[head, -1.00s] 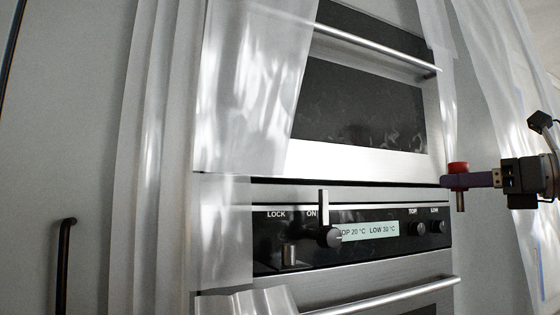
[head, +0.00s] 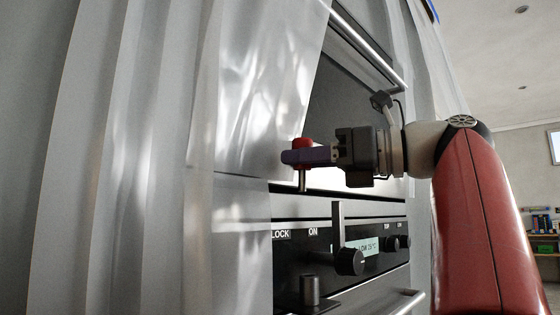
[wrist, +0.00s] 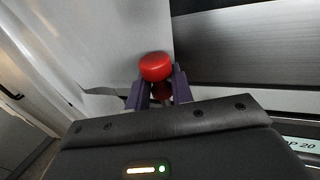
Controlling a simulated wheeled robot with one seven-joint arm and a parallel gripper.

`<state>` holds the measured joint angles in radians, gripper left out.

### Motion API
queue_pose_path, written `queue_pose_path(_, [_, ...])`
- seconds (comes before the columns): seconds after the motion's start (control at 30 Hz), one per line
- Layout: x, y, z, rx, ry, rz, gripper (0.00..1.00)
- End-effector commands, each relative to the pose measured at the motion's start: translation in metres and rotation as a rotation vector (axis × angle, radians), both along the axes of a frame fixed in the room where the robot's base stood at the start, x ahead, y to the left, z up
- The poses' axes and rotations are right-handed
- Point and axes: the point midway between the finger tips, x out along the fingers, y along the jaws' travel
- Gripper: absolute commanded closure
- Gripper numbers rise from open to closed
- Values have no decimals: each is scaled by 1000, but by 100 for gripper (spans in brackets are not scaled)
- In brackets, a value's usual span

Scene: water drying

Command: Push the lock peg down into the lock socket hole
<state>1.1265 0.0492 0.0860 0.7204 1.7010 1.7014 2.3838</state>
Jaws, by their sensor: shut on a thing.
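The lock peg has a red knob (head: 302,144) and a metal shaft (head: 302,182) that points down, close to upright. My gripper (head: 312,157) is shut on the peg with its purple fingers, just under the knob. The wrist view shows the red knob (wrist: 155,67) above the two fingers (wrist: 160,92). In the head view the peg hangs well above the socket, with a clear gap. The socket's hole cannot be made out, and the wrist view does not show the socket.
A black knob (head: 349,261) and an upright metal lever (head: 338,225) stick out of the panel right of the socket. Translucent plastic sheeting (head: 235,120) hangs at the left, close to the peg. Oven handles (head: 370,48) protrude above and below.

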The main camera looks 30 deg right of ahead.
Motion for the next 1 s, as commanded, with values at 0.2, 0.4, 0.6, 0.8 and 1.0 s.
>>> queue_pose_path(0.2, [0, 0, 0, 0, 0, 0, 99])
queue_pose_path(0.4, [-2, -3, 0, -9, 8, -5, 99])
queue_pose_path(0.6, [-3, -3, -13, -13, 15, -6, 99])
queue_pose_path(0.8, [-4, -3, -33, -14, 14, -7, 99])
queue_pose_path(1.0, [-3, -3, -52, -14, 14, -6, 99])
